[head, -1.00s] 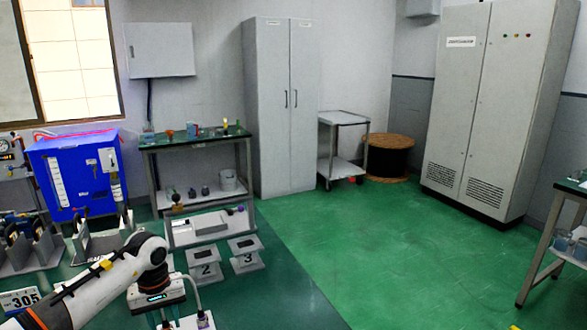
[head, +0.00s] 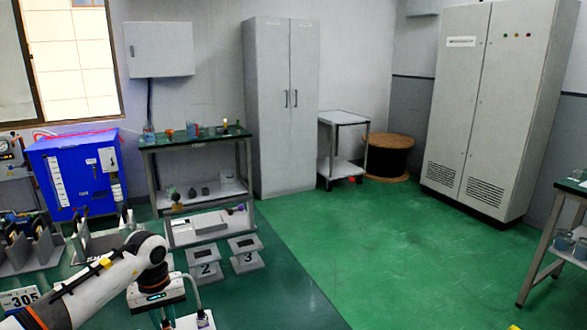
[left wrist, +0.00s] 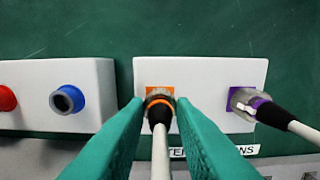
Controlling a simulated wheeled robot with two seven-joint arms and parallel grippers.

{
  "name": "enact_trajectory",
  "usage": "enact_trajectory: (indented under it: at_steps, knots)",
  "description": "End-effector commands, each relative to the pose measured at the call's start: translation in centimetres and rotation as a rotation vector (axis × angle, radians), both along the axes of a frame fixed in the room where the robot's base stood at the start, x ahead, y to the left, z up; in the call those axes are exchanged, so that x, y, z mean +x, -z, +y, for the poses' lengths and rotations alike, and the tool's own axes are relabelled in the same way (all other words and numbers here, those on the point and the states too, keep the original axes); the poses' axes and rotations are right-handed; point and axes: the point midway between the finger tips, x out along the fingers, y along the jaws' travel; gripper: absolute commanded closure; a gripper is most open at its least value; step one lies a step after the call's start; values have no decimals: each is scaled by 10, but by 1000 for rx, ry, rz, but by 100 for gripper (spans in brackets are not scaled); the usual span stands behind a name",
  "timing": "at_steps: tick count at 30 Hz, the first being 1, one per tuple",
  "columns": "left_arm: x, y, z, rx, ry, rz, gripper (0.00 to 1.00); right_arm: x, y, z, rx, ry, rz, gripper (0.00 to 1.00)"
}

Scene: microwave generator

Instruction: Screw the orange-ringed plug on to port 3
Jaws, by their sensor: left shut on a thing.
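In the left wrist view the teal fingers of my left gripper (left wrist: 159,104) are shut on the orange-ringed plug (left wrist: 158,112). The plug has a black body and a pale cable running toward the camera. Its front end is at an orange square (left wrist: 152,89) on a white block; I cannot tell how firmly it is seated there. In the head view my left arm reaches in from the lower left, and its fingers are hardly visible. A grey stand marked 3 (head: 246,257) lies beyond it, beside one marked 2 (head: 206,268). My right gripper is not in view.
A purple-ringed plug (left wrist: 245,103) with its own cable sits at a purple square on the same white block. Left of it, another block carries a blue-ringed socket (left wrist: 67,100) and a red one (left wrist: 6,99). A blue cabinet (head: 85,175) stands behind the table.

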Motion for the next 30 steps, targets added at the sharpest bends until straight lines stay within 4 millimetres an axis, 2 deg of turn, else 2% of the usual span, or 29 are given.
enact_trajectory:
  at_steps: [30]
  knots:
    - [0,-40,0,0,0,-1,100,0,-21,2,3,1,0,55]
